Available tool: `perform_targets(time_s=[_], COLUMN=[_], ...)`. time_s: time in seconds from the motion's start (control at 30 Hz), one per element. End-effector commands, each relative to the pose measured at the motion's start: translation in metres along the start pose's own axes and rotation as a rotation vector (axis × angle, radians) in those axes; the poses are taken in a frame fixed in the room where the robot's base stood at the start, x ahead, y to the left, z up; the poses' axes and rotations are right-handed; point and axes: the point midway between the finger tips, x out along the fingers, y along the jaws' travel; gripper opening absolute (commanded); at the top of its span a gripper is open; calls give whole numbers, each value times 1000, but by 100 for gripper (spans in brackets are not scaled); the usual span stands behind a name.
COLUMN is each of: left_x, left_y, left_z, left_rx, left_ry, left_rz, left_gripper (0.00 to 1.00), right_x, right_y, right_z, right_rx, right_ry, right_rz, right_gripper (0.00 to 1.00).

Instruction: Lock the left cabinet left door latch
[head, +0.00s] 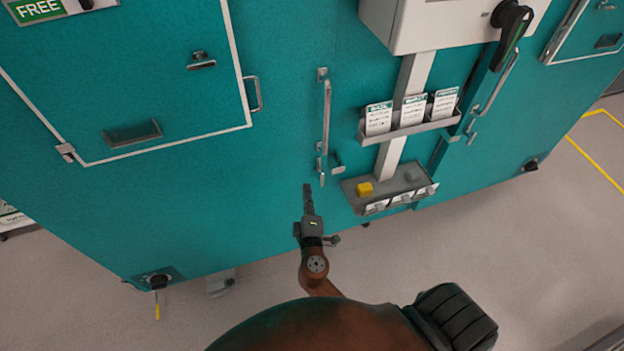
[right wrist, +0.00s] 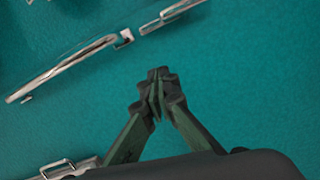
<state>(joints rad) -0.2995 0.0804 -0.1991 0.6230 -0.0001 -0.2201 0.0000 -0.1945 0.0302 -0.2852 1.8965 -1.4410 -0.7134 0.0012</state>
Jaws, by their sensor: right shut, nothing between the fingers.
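A large teal cabinet front (head: 285,140) fills most of the head view. A long upright metal handle (head: 326,115) is fixed on it near the middle. A short metal latch piece (head: 320,172) sits below the handle's lower end, with a small bracket (head: 338,163) to its right. My right gripper (head: 308,190) is shut and empty, just below and left of the latch piece. In the right wrist view its fingertips (right wrist: 157,80) meet in front of bare teal panel, with metal bars (right wrist: 70,65) above them. Contact with the panel cannot be told. My left gripper is out of view.
A white-edged panel with a small handle (head: 258,93) is at left.

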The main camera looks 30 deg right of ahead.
Motion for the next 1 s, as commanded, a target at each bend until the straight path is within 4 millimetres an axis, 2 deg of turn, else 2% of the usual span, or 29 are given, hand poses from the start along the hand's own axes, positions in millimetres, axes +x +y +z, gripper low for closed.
perform_targets(time_s=[0.17, 0.5, 0.6, 0.7, 1.0], left_x=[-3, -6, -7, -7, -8], left_y=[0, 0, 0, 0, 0], left_z=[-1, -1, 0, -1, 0], left_rx=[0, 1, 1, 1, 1], left_ry=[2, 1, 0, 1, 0], left_rz=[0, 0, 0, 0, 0], left_gripper=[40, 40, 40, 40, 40], right_x=[28, 98, 99, 101, 104], right_y=[1, 0, -1, -2, -2], right_z=[-1, -1, 19, 29, 40], right_rx=[-1, -1, -3, -2, 1], right_ry=[1, 2, -1, 0, -1], right_rz=[1, -1, -3, -3, -5], right_gripper=[0, 0, 0, 0, 0])
